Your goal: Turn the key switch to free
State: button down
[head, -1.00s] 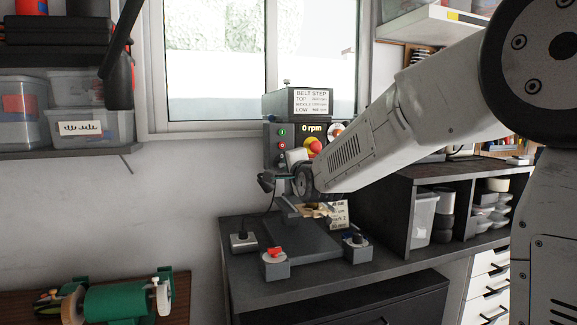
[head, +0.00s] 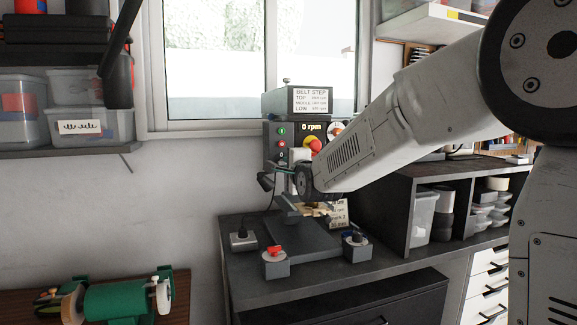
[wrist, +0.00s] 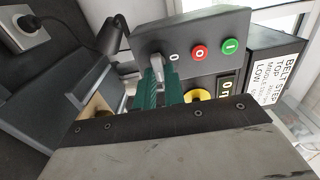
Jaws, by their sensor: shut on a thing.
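The drill press's dark control panel (head: 269,135) stands under the window. In the wrist view the panel (wrist: 222,27) carries the grey key switch (wrist: 155,66), with a white "0" mark beside it. My gripper (wrist: 157,78) has green fingers closed on the key at the panel's face. In the head view my gripper (head: 283,169) reaches the lower left of the panel, and the key is too small or hidden to make out there. The key's exact turn relative to its marks is not clear. The display (head: 311,127) reads 0 rpm.
A green button (wrist: 229,46), a red button (wrist: 198,52) and a yellow-collared emergency stop (head: 312,146) are close to my fingers. A black lamp-like part (head: 265,181) is left of the gripper.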

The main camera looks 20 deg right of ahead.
jog(key=c, duration=1.5)
grip_release()
jog(key=s, duration=0.7)
jog(key=shift+s, duration=0.4)
jog(key=shift+f, duration=0.1)
jog(key=s+f+n+g, duration=0.9)
jog(key=s+f+n, duration=0.15)
jog(key=f, duration=0.35)
jog(key=s+n+g, duration=0.2)
jog(key=s, duration=0.8)
jog(key=s+d+f+n+g, duration=0.1)
jog(key=s+n+g, duration=0.2)
jog(key=s, duration=0.6)
jog(key=s+f+n+g, duration=0.1)
jog(key=s+n+g, duration=0.1)
jog(key=s, duration=0.8)
jog(key=shift+s+d+f+n+g, duration=0.25)
jog(key=shift+s+d+n+g, duration=0.1)
jog(key=shift+d+g, duration=0.05)
